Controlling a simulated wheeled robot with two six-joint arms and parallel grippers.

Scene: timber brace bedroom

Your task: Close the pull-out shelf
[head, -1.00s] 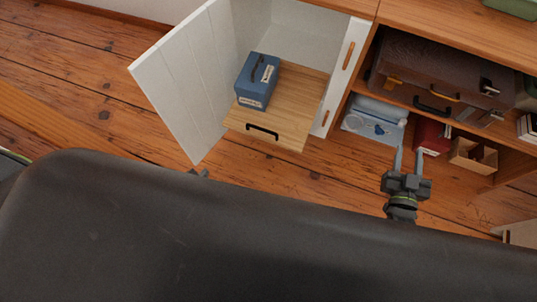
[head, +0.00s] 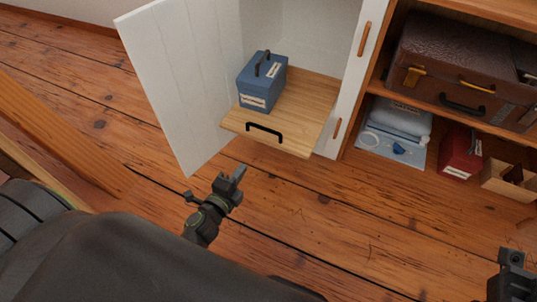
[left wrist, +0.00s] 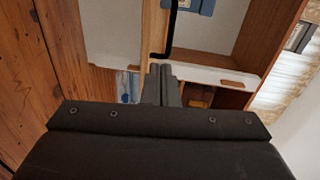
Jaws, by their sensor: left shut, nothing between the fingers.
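The pull-out shelf (head: 305,110) is a light wooden board that sticks out of the open white cabinet. A black bar handle (head: 264,130) is on its front edge. A blue box (head: 262,82) with a black carry handle stands on the shelf. My left gripper (head: 236,174) is shut and empty, in front of and below the shelf, apart from it. In the left wrist view the shut fingers (left wrist: 161,82) appear near the shelf's black handle (left wrist: 170,32); contact cannot be told. My right gripper (head: 513,264) is partly in view at the lower right; its jaws are unclear.
The white cabinet door (head: 185,85) stands open to the left of the shelf. Right of the cabinet, open shelving holds a brown suitcase (head: 450,65), a clear bag (head: 395,130), a red box (head: 460,153) and a small wooden box (head: 510,180). The floor in front is clear.

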